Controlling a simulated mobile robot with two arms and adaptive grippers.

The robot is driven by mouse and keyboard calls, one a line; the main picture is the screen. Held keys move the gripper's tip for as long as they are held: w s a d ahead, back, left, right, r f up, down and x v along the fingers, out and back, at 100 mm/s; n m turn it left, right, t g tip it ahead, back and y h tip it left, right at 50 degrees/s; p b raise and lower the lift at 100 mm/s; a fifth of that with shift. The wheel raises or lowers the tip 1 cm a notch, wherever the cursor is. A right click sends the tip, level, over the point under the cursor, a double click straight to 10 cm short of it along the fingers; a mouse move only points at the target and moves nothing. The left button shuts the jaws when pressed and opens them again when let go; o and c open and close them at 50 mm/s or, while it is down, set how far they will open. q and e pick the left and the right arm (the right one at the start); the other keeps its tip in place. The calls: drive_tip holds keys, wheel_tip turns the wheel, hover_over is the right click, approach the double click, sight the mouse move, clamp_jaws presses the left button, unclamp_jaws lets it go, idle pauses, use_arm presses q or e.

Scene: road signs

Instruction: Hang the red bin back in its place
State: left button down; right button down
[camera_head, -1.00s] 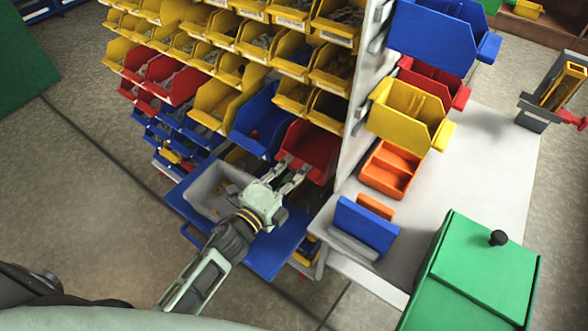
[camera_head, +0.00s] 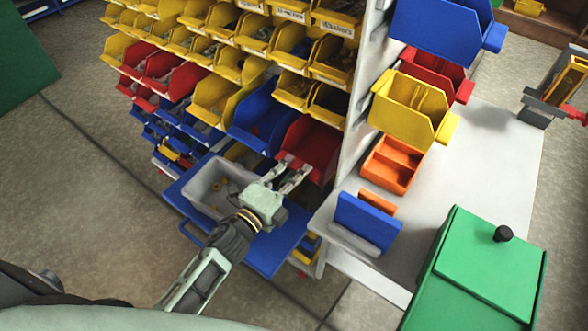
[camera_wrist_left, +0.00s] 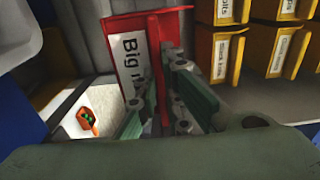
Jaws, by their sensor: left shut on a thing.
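The red bin (camera_head: 312,147) is at the lower right end of the bin rack, beside a larger blue bin. My left gripper (camera_head: 291,176) is shut on its front edge. In the left wrist view the red bin (camera_wrist_left: 126,45) stands in front of the fingers (camera_wrist_left: 160,90), its white label reading "Big" partly covered by them. The bin's back, and whether it touches the rack behind, are hidden. My right gripper is not in view.
A blue tray (camera_head: 270,250) holding a grey box (camera_head: 205,192) sits below the gripper. A white panel (camera_head: 352,120) closes the rack on the right. Yellow bins (camera_head: 327,65) fill the rows above. A white worktop with a green box (camera_head: 480,265) is at right.

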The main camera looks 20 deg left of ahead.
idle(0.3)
use_arm(q)
drive_tip(key=c, duration=1.8)
unclamp_jaws()
drive_tip(key=v, duration=1.2)
drive_tip(key=shift+r, duration=0.1)
